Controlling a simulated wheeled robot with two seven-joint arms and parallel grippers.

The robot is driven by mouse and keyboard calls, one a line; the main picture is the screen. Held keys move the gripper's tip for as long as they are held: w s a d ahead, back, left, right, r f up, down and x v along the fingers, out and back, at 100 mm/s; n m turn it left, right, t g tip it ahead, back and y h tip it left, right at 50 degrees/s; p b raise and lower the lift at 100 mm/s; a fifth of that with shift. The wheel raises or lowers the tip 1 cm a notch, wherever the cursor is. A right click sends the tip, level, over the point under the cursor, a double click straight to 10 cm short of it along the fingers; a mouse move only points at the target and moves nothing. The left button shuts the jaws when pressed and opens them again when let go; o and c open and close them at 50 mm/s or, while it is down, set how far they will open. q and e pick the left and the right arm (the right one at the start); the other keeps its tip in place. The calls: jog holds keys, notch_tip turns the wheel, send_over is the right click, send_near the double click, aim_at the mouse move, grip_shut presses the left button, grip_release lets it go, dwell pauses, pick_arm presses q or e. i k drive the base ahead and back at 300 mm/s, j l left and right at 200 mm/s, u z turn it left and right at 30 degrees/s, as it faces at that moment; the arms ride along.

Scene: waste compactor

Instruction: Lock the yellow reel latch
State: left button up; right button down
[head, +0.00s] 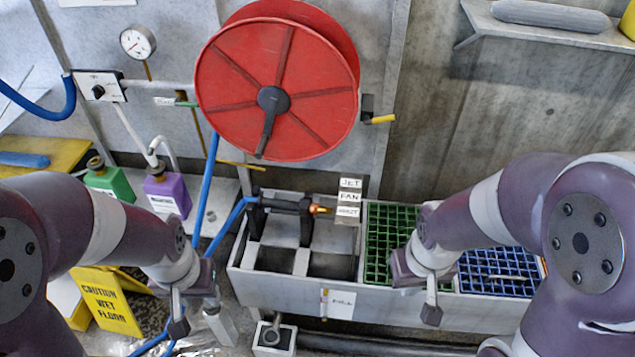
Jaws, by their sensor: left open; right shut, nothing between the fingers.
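The yellow reel latch (380,119) is a short yellow handle on a dark bracket at the right edge of the red hose reel (235,75). It sticks out to the right, roughly level. The reel is mounted on the grey wall panel, with a black crank at its hub. My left gripper (199,324) is open and empty at the lower left, far below the reel. My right gripper (431,312) is shut and empty, in front of the trough and well below the latch. Neither gripper touches the latch.
A grey trough (390,307) with green (385,240) and blue (505,268) grates runs below the reel. A black spray lance (283,205) lies over its left end. Green and purple jugs (166,190) and a yellow caution sign (108,302) stand left. Open space lies right of the latch.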

aim_at(367, 122)
jog(key=i+l, duration=0.1)
jog(key=l, duration=0.25)
jog(key=i+l, duration=0.1)
jog(key=l, duration=0.25)
jog(key=i+l, duration=0.1)
jog(key=l, duration=0.2)
jog(key=i+l, duration=0.15)
jog(key=l, duration=0.2)
